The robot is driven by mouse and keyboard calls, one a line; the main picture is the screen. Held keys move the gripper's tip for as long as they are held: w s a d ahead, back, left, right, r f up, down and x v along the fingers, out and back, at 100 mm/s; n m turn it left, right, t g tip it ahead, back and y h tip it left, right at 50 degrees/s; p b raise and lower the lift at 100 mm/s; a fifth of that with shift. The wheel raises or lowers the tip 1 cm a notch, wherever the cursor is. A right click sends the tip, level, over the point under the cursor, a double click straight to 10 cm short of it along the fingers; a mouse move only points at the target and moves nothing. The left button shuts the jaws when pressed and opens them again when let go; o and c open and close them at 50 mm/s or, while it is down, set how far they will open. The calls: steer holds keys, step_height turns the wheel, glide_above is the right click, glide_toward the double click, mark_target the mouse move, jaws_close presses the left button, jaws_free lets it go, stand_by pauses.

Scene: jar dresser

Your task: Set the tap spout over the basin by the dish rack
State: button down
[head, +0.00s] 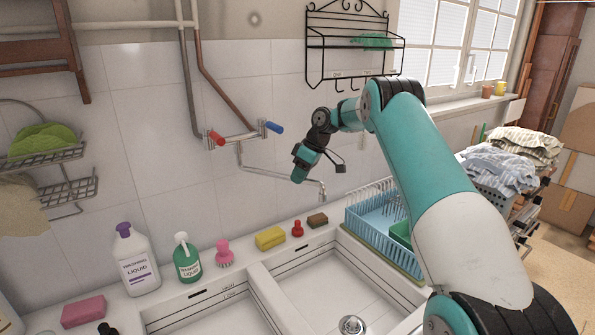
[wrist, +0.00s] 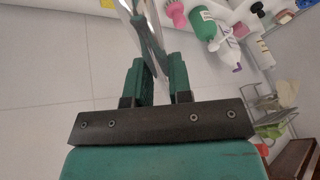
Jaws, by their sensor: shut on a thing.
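The tap spout (head: 268,174) is a thin metal pipe that runs from the wall tap (head: 240,136) to the right. Its down-turned tip (head: 323,196) is on the side of the right basin (head: 325,275), next to the blue dish rack (head: 385,235). From this angle I cannot tell how far the tip reaches out over that basin. My gripper (head: 298,178) is at the spout, left of its tip. In the wrist view the green fingers (wrist: 157,80) are closed around the metal spout (wrist: 148,30). The fingertips are partly hidden in the head view.
A left basin (head: 225,315) lies beside the right one. Bottles, including the white washing liquid bottle (head: 137,262), a pink brush (head: 224,253) and a yellow sponge (head: 270,238) stand on the back ledge. A black wire shelf (head: 352,80) hangs above my arm.

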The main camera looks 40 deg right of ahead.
steer(key=shift+w+r, duration=0.1)
steer(key=shift+w, duration=0.1)
steer(key=c, duration=1)
jaws_free()
steer(key=shift+c, duration=0.2)
steer(key=shift+s+d, duration=0.1)
steer(key=p+v, duration=0.5)
steer(key=v, duration=0.7)
steer(key=shift+p, duration=0.35)
